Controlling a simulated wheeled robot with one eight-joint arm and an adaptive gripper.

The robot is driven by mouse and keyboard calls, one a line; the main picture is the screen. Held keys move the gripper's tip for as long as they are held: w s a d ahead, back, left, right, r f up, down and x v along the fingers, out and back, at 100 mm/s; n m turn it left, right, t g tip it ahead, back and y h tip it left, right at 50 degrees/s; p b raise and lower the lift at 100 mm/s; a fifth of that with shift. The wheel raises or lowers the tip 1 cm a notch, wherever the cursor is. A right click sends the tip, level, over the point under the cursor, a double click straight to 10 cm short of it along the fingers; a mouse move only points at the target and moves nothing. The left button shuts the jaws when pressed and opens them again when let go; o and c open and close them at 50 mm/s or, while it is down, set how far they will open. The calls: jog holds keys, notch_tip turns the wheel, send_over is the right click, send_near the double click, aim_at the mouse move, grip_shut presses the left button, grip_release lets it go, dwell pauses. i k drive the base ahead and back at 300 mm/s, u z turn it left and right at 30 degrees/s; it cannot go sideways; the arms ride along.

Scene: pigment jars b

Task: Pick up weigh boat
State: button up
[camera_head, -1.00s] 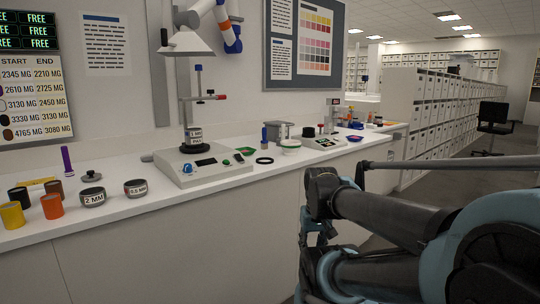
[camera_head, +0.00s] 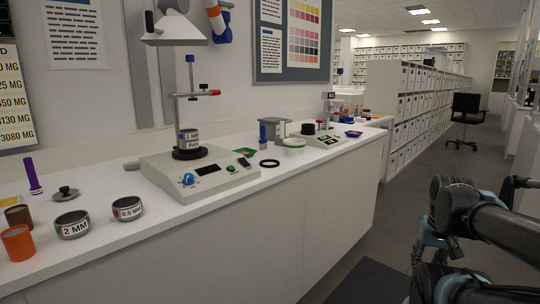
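A small purple open dish (camera_head: 353,134), which looks like a weigh boat, sits on the far part of the white bench, right of a scale. A white bowl with a green rim (camera_head: 293,147) stands nearer, left of that scale. I cannot tell for certain which of the two is the weigh boat. My dark and teal arm is folded at the lower right, away from the bench. I cannot make out my gripper's fingers.
The bench (camera_head: 250,175) holds a sieve shaker (camera_head: 200,168), a black ring (camera_head: 270,163), a scale (camera_head: 326,141), a 2 MM sieve (camera_head: 72,225), a 0.5 MM sieve (camera_head: 127,208) and an orange jar (camera_head: 18,243). A black chair (camera_head: 466,118) stands beyond.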

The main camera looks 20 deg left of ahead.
aim_at(248, 152)
jog(key=k, duration=1.1)
jog(key=u, duration=1.15)
jog(key=i, duration=0.9)
jog(key=z, duration=0.05)
